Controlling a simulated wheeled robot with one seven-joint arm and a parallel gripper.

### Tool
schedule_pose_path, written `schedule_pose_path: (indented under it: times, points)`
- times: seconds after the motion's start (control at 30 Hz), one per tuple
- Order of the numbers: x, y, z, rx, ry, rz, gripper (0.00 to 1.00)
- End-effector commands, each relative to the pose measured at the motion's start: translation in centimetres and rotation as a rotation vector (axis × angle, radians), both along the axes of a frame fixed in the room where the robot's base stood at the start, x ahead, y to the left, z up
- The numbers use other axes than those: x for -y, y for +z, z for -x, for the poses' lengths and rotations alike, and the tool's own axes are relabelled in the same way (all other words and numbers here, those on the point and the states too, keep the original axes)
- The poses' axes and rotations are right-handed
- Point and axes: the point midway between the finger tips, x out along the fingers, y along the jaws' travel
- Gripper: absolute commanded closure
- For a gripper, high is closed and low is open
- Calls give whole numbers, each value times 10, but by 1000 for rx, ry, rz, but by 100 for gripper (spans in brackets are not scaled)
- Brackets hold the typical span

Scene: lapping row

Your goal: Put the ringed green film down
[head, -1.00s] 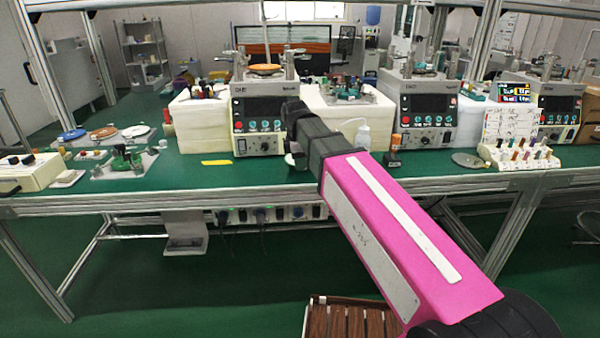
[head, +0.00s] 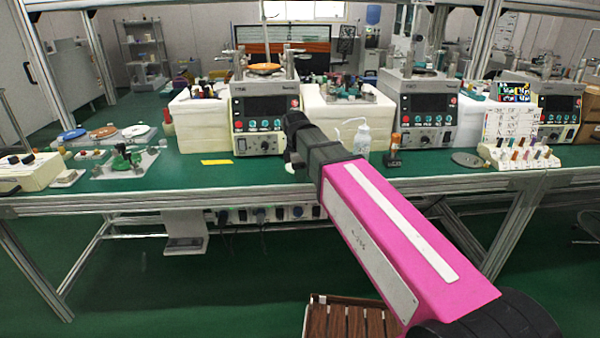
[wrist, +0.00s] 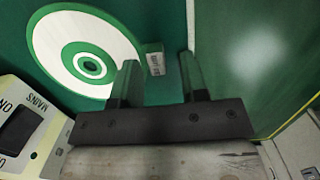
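The ringed film (wrist: 57,46) is a white disc with green rings at its middle, at the upper left of the wrist view. It appears to lie flat on the green bench, with a small grey lettered tab (wrist: 155,60) at its right edge. My gripper (wrist: 160,75) is open. Its two fingers stand apart, with the tab showing between them and no visible contact. The left finger hides part of the film's right edge. In the head view my gripper (head: 291,163) is low over the bench's front, and the film is mostly hidden there.
A lapping machine (head: 258,118) stands just behind my gripper.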

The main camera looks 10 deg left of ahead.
Motion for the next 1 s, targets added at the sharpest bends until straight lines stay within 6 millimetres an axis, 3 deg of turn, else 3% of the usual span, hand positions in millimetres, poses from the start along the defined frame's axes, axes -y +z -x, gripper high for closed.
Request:
schedule_pose_path:
  times: [0.27,0.8,1.0]
  points:
    - [-1,13,0,0,0,0,60]
    - [-9,97,1,2,0,0,60]
    - [-11,116,2,1,0,0,60]
